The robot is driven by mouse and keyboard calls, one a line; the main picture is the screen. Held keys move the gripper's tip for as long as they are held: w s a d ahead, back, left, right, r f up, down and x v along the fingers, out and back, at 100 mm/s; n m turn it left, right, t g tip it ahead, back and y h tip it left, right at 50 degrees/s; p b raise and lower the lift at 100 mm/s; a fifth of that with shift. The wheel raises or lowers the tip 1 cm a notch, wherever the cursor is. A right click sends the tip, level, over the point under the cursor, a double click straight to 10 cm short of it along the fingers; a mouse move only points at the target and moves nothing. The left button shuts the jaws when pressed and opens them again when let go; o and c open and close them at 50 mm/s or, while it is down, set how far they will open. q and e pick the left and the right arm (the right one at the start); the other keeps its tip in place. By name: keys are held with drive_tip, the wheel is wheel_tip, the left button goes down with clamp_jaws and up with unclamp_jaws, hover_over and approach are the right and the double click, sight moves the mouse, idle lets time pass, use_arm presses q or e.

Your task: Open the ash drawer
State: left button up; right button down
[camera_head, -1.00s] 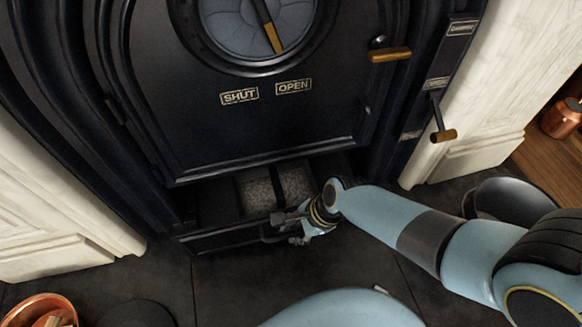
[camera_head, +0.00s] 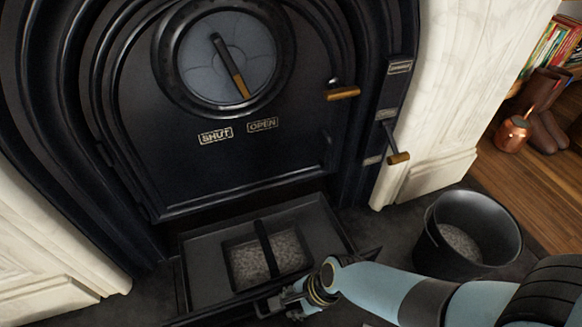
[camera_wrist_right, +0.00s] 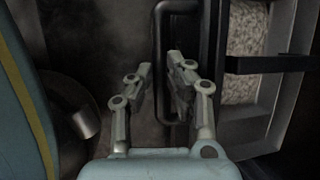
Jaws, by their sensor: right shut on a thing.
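The ash drawer (camera_head: 205,272) is a dark metal tray that sticks well out from under the black stove door (camera_head: 225,165). It holds a box of grey ash (camera_head: 270,262) with a dark bar across it. My right gripper (camera_head: 272,306) is at the drawer's front edge, shut on the drawer handle. In the right wrist view, the handle (camera_wrist_right: 159,22) is a dark bar that runs between the fingers of that gripper (camera_wrist_right: 160,66). The grip partly hides the handle. My left gripper is out of view.
The stove door above the drawer is closed. White marble (camera_head: 440,100) flanks the stove. A copper pot (camera_head: 511,134) and boots (camera_head: 545,95) stand on the wooden floor at the right.

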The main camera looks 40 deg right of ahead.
drive_tip(key=c, duration=1.6)
unclamp_jaws()
drive_tip(key=shift+s+a, duration=0.1)
drive_tip(key=shift+a, duration=0.05)
drive_tip(key=shift+o, duration=0.2)
drive_tip(key=shift+r, duration=0.1)
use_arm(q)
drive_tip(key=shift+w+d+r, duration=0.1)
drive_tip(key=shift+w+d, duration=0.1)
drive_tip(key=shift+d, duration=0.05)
use_arm(e)
drive_tip(key=v, duration=1.2)
